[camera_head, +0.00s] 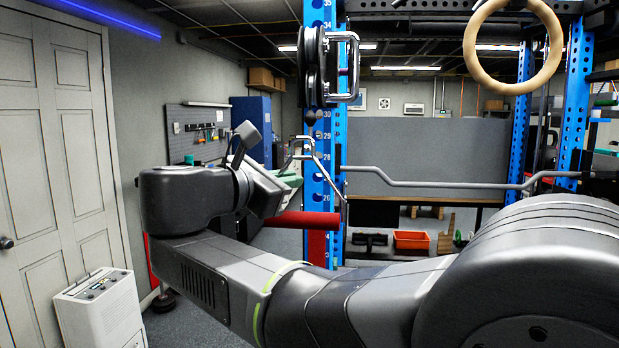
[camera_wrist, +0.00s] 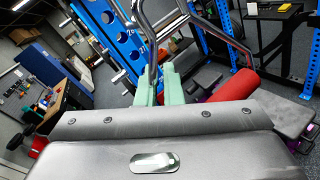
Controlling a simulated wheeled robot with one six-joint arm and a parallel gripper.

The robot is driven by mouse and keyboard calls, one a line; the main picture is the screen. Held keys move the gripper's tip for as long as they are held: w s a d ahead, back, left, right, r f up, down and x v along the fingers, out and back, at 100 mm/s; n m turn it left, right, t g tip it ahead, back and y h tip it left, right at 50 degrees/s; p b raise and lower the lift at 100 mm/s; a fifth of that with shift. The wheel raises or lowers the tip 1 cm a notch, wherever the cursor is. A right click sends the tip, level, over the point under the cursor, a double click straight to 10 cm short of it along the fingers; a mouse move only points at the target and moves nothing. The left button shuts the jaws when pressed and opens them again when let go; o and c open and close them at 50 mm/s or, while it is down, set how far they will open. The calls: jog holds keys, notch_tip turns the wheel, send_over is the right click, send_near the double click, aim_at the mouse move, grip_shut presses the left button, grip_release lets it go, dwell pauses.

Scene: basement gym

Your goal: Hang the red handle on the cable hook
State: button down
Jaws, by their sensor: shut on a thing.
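The red handle has a thick red grip (camera_head: 300,219) and a bent chrome frame (camera_head: 318,160). It is in the air in front of the blue rack post. In the wrist view the red grip (camera_wrist: 232,86) is at the right and the chrome bars rise past the fingers. My gripper (camera_wrist: 158,82) has pale green fingers shut on the chrome frame; in the head view they are partly hidden behind my wrist. A small dark piece (camera_head: 310,117), perhaps the cable hook, is above the frame and below the black pulley carriage (camera_head: 313,65). I see no contact between it and the frame.
The blue rack post (camera_head: 322,190) stands directly behind the handle. A chrome side handle (camera_head: 344,68) juts from the carriage. A grey bent bar (camera_head: 440,183) crosses to the right, and a wooden ring (camera_head: 475,45) hangs at upper right. A white cabinet (camera_head: 101,310) stands lower left.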

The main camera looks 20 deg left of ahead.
jog(key=shift+a, duration=0.2)
jog(key=w+a+f, duration=0.1)
jog(key=w+a, duration=0.1)
jog(key=w, duration=0.7)
jog(key=shift+f+b, duration=0.3)
jog(key=shift+f, duration=0.05)
dwell(0.5)
dwell(0.5)
jog(key=c, duration=1.5)
grip_release()
jog(key=shift+f, duration=0.1)
